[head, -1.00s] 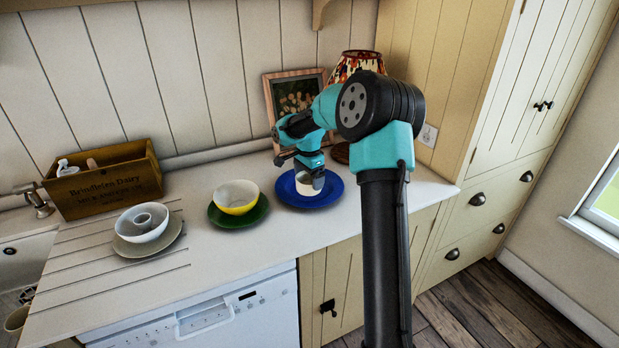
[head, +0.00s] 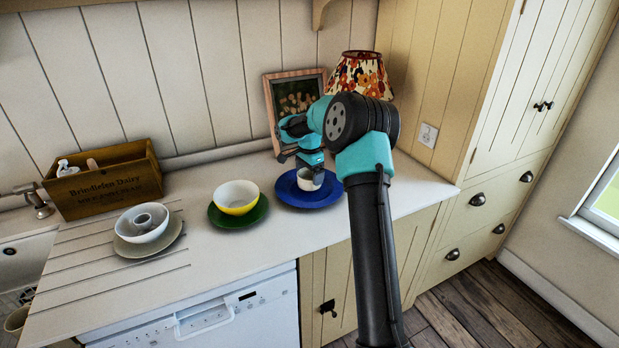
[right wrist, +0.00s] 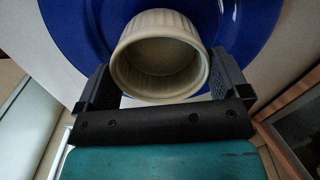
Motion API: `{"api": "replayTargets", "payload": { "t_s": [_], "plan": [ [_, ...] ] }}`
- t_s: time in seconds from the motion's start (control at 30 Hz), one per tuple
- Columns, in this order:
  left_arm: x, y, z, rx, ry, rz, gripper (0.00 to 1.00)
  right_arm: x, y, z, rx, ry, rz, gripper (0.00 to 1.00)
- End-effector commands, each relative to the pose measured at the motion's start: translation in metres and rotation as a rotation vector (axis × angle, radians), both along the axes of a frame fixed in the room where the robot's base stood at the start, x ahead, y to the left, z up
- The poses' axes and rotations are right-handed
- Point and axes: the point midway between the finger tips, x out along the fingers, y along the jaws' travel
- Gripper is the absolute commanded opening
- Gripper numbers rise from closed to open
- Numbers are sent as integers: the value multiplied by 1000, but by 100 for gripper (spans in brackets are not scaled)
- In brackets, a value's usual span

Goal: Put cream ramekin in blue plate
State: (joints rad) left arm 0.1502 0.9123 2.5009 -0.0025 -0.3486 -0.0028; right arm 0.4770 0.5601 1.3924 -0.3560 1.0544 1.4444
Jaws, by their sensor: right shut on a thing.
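The cream ramekin (head: 307,181) is small and fluted, and it is over the blue plate (head: 325,196) on the counter. My right gripper (head: 313,172) is shut on the ramekin from above. In the right wrist view the ramekin (right wrist: 158,55) sits between the two fingers of my right gripper (right wrist: 160,85), with the blue plate (right wrist: 95,35) behind it. The ramekin looks empty. I cannot tell whether its base touches the plate. My left gripper is not in view.
A white and yellow bowl (head: 237,194) stands on a green plate (head: 258,213) left of the blue plate. Further left, a white bowl (head: 145,222) sits on a grey plate. A wooden crate (head: 103,185), picture frame (head: 273,98) and lamp (head: 358,75) stand at the back.

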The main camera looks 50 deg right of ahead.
Motion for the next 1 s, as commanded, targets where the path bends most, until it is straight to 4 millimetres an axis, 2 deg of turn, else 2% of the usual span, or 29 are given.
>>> {"api": "replayTargets", "payload": {
  "t_s": [0.13,0.73,0.77,0.8,1.0],
  "plan": [
    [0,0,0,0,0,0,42,0,0,-15,0,0,0,65],
    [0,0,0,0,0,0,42,0,0,-23,-1,-1,0,65],
    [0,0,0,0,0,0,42,0,0,-23,-1,-1,0,96],
    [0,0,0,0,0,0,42,0,0,-23,0,-1,0,100],
    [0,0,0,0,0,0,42,0,0,-23,0,0,0,100]
  ]
}}
